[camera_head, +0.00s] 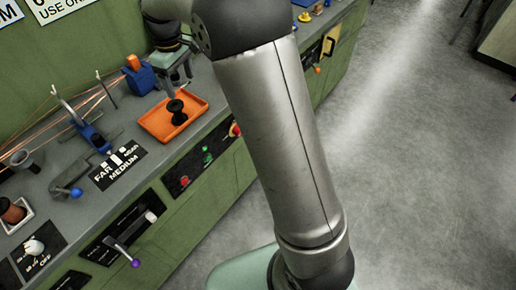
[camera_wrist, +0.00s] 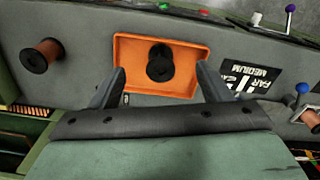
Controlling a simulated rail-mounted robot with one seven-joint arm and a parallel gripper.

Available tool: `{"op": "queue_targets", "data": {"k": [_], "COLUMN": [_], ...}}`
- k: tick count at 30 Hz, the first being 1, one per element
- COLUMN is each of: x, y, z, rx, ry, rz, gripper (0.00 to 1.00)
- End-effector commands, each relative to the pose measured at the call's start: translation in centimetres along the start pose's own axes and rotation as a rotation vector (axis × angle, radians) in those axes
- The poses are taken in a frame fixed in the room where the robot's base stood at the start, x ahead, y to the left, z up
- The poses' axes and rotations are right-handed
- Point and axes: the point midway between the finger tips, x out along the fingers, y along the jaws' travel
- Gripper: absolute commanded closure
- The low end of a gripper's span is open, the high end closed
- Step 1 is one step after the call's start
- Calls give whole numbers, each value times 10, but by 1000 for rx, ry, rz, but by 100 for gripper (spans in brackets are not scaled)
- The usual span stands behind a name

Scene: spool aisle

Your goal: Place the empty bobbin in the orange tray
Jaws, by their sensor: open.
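The empty black bobbin (camera_head: 176,105) stands in the orange tray (camera_head: 154,129) on the grey bench in the head view. In the wrist view the bobbin (camera_wrist: 160,62) shows end-on, near the middle of the tray (camera_wrist: 127,50). My gripper (camera_head: 178,74) is behind the tray in the head view, apart from the bobbin. In the wrist view my gripper (camera_wrist: 161,69) has its two fingers spread wide, with nothing held between them. My arm hides part of the bench to the right in the head view.
A copper-wound spool (camera_wrist: 41,55) lies left of the tray in the wrist view. A black FAR/MEDIUM label plate (camera_head: 118,166) and a blue fixture (camera_head: 95,137) are near the tray. A red button (camera_head: 235,130) is on the green front panel.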

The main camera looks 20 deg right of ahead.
Motion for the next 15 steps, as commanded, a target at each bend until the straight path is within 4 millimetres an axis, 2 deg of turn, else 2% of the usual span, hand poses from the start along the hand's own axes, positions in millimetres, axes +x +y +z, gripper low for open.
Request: {"op": "queue_targets", "data": {"k": [1,4,9,12,15], "x": [-14,-26,-20,-6,8], "y": [-5,-23,-71,-99,-121], "z": [33,100,209,257,290], "rx": [73,239,509,635,725], "ry": [9,20,34,39,41], "rz": [3,4,11,17,21], "gripper": [29,29,29,29,29]}}
